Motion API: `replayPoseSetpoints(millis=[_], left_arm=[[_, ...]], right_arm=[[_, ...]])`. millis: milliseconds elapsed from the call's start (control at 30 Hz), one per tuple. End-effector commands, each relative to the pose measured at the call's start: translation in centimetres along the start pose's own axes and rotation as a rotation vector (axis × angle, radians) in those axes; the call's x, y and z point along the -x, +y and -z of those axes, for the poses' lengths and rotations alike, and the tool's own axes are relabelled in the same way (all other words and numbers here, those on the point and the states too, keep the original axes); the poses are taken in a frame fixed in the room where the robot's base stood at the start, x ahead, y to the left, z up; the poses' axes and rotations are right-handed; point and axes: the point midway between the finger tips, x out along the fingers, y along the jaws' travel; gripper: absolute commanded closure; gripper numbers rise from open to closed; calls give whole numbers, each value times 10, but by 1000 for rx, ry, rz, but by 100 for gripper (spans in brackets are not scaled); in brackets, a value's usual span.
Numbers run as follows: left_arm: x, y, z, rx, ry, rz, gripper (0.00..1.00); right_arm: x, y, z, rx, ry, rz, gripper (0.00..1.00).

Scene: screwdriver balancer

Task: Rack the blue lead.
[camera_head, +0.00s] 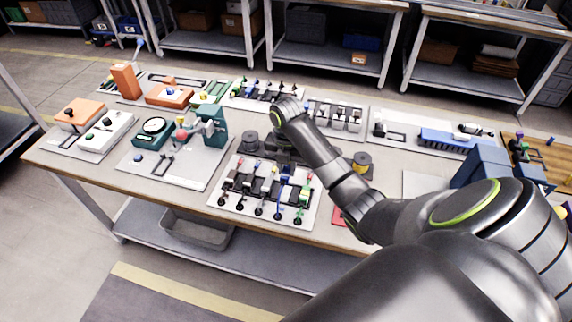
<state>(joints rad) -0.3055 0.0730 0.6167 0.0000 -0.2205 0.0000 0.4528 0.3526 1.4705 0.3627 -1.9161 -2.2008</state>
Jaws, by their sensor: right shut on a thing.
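A white board (232,212) at the front middle of the table carries a row of coloured leads. Red, pale, yellow, blue and green parts show on it. The blue lead (280,204) is toward the right of the row, beside the green one. My right arm reaches in from the right, and its dark gripper (285,158) is low at the back of this board, partly hidden by the arm. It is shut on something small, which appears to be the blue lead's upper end. My left gripper is out of view.
Round grey reels (249,140) stand behind the board. A second rack with upright dark parts (265,90) is farther back. A green press (212,127) stands to the left, and a blue box (480,166) to the right. Little room is free around the gripper.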

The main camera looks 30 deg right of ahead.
Motion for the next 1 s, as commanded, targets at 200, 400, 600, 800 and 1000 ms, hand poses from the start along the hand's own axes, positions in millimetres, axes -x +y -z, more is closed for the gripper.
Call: replayPoseSetpoints(millis=[200,400,600,800,1000], left_arm=[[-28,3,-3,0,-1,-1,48],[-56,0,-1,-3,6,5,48],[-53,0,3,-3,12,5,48],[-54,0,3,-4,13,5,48],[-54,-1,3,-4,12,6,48]], right_arm=[[-25,0,0,-2,0,0,99],[-49,0,0,-2,-1,0,99],[-65,0,0,-3,0,1,99],[-71,1,0,-3,-1,-1,99],[-71,1,0,-3,-1,0,99]])
